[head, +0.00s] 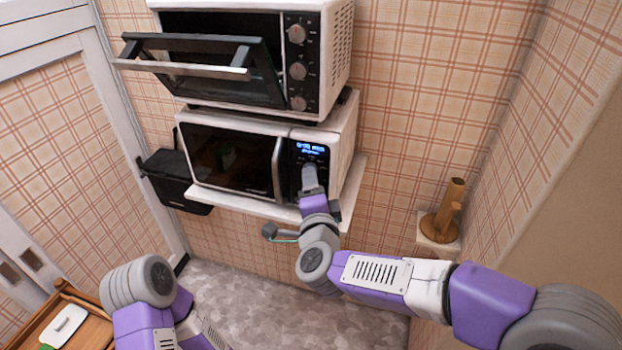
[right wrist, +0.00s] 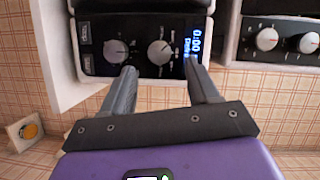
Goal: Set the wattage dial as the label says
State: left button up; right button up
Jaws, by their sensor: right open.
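The white microwave (head: 342,150) sits on a wall shelf, with a black control panel and a lit blue display (head: 311,148). In the right wrist view the panel appears turned sideways. It has a pale dial (right wrist: 160,52) beside the display (right wrist: 193,42) and a darker dial (right wrist: 116,50) farther left. I cannot tell which is the wattage dial; the small label print is unreadable. My right gripper (head: 310,172) is at the panel; its open fingers (right wrist: 160,70) are on either side of the pale dial's lower edge, contact unclear. My left gripper is out of view.
A toaster oven (head: 341,55) with its door (head: 205,70) hanging partly open stands above the microwave. The shelf (head: 245,208) juts out below. A black box (head: 172,178) is at the left, a wooden stand (head: 440,226) at the right. A wooden tray (head: 95,330) is at lower left.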

jog(key=shift+s+d+r, duration=0.1)
jog(key=shift+s, duration=1.25)
